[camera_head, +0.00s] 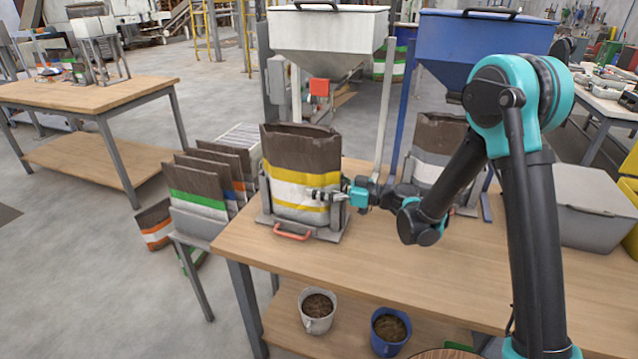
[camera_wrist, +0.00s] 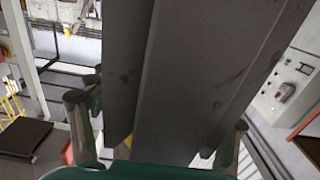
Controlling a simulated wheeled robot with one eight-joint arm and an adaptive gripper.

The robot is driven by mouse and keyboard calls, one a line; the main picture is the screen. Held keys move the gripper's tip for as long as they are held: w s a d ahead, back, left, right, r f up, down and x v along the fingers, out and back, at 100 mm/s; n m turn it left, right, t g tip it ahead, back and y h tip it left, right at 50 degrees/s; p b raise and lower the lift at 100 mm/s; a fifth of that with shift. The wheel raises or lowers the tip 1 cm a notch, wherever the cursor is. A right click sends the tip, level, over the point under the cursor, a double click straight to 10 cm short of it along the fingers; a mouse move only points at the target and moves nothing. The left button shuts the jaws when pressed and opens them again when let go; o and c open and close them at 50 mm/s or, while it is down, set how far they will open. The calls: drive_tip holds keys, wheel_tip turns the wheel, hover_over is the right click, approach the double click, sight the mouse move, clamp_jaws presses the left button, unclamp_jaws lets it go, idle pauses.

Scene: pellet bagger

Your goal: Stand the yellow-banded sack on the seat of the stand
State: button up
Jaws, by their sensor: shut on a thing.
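The yellow-banded sack (camera_head: 303,160) is dark brown with a white middle between two yellow bands, and its top is open. It is upright, with its lower part between the sides of a grey metal stand (camera_head: 326,234) with a red handle (camera_head: 292,232). I cannot tell whether its base touches the seat, which is hidden. My gripper (camera_head: 328,195) is at the sack's right side, shut on it. In the wrist view the fingers of my gripper (camera_wrist: 158,112) lie either side of the sack's dark folded side (camera_wrist: 205,70).
A white hopper (camera_head: 328,40) with a red spout (camera_head: 319,87) hangs above the sack. A blue hopper (camera_head: 480,40) is above a second, grey-banded sack (camera_head: 437,145). Several filled sacks (camera_head: 200,190) stand in a rack at left. The table front (camera_head: 400,270) is clear.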

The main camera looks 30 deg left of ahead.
sight(346, 190)
drive_tip(key=shift+f, duration=0.1)
drive_tip(key=o, duration=1.9)
drive_tip(key=d, duration=0.4)
drive_tip(key=w+d, duration=0.1)
drive_tip(key=d, duration=0.7)
drive_tip(key=shift+w, duration=0.2)
